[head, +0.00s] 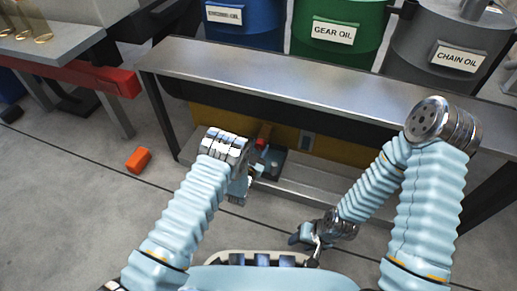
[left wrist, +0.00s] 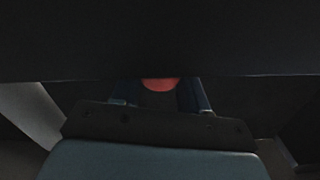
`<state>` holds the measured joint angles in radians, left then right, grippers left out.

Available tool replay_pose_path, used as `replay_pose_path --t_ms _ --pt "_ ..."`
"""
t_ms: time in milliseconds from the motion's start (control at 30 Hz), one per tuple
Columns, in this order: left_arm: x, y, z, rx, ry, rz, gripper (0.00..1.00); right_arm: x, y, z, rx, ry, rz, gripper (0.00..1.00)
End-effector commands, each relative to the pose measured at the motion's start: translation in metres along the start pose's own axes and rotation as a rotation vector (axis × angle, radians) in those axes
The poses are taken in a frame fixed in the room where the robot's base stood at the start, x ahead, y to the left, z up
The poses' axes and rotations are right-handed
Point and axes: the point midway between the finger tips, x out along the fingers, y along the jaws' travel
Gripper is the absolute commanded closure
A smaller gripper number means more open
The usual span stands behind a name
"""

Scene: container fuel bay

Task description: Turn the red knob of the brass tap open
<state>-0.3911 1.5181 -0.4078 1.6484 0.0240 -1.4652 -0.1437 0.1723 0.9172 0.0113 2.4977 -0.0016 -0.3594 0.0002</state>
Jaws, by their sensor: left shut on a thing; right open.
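My left gripper (head: 256,168) is under the front edge of the metal bench, largely hidden by my own wrist. In the left wrist view a red rounded piece, the red knob (left wrist: 160,84), shows between the two fingers, and the gripper is shut on it. A red part (head: 263,134) also shows just beyond the gripper in the head view; I cannot tell whether it is the same knob. The brass body of the tap cannot be made out in either view. My right gripper (head: 312,238) is open and empty, low in front of the bench.
An orange block (head: 138,160) lies on the floor at left, near a red beam (head: 80,74). The left floor is mostly clear.

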Motion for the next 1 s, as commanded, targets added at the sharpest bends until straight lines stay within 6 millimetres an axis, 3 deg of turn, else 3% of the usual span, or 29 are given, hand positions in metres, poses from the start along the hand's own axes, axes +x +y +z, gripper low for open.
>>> replay_pose_path --t_ms 267,1000 --pt "-0.0004 -0.001 0.0005 -0.082 -0.001 -0.002 0.86 0.0 0.0 0.0 0.0 0.0 0.0 0.49" --pt "-0.0008 -0.0018 0.0012 -0.56 -0.001 -0.001 0.86 0.0 0.0 0.0 0.0 0.0 0.0 0.49"
